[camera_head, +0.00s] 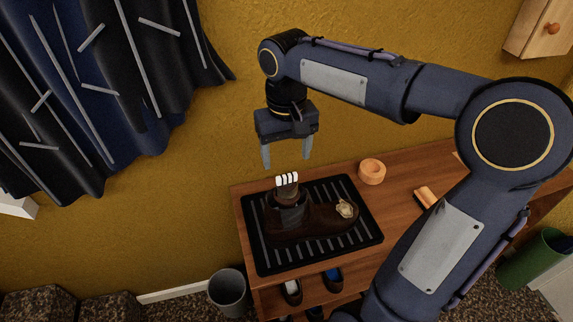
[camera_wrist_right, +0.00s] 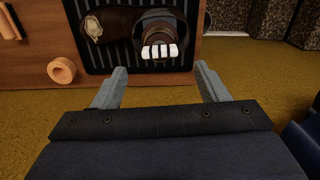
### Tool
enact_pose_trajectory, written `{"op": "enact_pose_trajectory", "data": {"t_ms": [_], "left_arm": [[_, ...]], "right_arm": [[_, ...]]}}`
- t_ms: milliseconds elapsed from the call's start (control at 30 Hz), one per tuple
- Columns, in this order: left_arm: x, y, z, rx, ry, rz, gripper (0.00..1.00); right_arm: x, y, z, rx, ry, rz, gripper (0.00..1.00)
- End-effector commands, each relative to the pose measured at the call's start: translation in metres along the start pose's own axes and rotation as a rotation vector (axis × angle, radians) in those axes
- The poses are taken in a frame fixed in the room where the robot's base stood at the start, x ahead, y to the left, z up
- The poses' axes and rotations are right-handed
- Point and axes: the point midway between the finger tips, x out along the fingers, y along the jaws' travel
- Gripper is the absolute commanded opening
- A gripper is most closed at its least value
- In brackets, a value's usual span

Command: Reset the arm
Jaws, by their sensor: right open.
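My right gripper (camera_head: 288,158) is open and empty. Its two grey fingers point down, above the back edge of the wooden cabinet. In the right wrist view the fingers (camera_wrist_right: 160,88) are spread apart with nothing between them. My right arm reaches in from the right of the head view. My left gripper is not in view. Below my right gripper, a brown shoe (camera_head: 310,222) lies on a black ribbed tray (camera_head: 262,262). Something with a white segmented top (camera_head: 287,179) stands up at the shoe's opening; it also shows in the right wrist view (camera_wrist_right: 160,51).
An orange ring-shaped object (camera_head: 371,172) and an orange-brown piece (camera_head: 425,196) lie on the cabinet top (camera_head: 398,180). Shoes (camera_head: 291,292) stand on the shelf below. A grey bin (camera_head: 228,292) stands at left, a green bin (camera_head: 532,262) at right. A dark curtain (camera_head: 100,90) hangs at upper left.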

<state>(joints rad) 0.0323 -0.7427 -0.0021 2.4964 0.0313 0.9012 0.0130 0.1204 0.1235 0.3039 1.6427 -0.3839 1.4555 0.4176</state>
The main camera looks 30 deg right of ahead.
Motion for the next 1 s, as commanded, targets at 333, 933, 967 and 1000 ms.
{"op": "enact_pose_trajectory", "data": {"t_ms": [333, 933, 967, 1000], "left_arm": [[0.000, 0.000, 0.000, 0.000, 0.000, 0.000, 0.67], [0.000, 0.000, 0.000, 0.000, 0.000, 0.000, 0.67], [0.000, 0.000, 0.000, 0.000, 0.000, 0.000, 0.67], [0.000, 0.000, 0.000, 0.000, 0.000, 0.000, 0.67]], "right_arm": [[-0.020, 0.000, 0.000, -0.001, -0.001, 0.000, 0.67], [-0.016, 0.006, 0.040, -0.026, 0.072, -0.059, 0.67], [-0.013, 0.007, 0.051, -0.033, 0.091, -0.078, 0.67], [-0.008, 0.008, 0.066, -0.039, 0.122, -0.108, 0.67]]}}
